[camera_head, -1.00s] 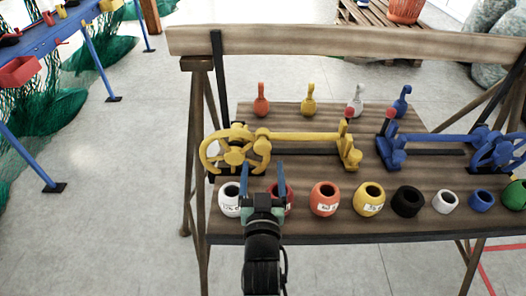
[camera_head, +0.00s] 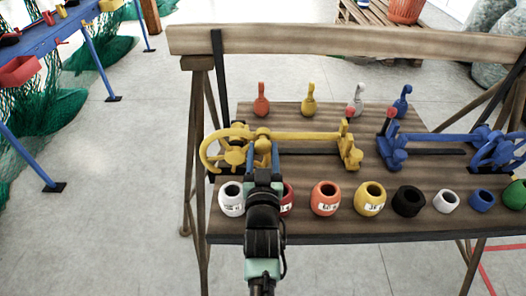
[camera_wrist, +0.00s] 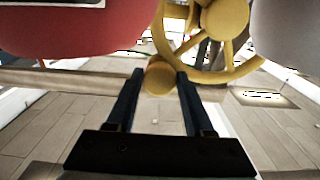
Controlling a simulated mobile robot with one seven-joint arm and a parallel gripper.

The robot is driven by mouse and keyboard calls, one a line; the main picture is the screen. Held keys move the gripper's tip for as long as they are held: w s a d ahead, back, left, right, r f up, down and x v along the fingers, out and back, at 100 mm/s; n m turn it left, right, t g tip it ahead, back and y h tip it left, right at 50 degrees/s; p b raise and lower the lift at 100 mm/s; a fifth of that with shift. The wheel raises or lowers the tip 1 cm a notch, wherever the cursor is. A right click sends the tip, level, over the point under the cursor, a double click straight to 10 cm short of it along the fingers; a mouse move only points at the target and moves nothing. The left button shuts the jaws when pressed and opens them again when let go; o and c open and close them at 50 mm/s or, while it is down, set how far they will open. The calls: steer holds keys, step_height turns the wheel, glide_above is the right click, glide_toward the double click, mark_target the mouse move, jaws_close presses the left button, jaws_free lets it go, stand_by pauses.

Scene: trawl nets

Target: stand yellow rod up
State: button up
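The yellow rod (camera_head: 305,136) lies level in the head view. In the wrist view, the rod's rounded end (camera_wrist: 158,79) shows between the fingertips (camera_wrist: 160,74). The gripper is open, with little room on either side of the rod end; contact cannot be told. The wheel also shows there (camera_wrist: 222,20).
A row of floats lies along the bench's front edge; the white (camera_head: 231,199) and dark red (camera_head: 288,198) ones are beside my wrist. A blue wheel-and-rod set (camera_head: 440,139) is to the right. Small coloured pieces (camera_head: 309,100) stand behind.

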mark_target(205, 148)
jaws_close()
steer(key=shift+a, duration=0.1)
steer(key=a+n+b, duration=0.7)
steer(key=a+n, duration=0.8)
steer(key=n, duration=0.3)
stand_by(0.6)
steer(key=shift+s, duration=0.1)
stand_by(0.3)
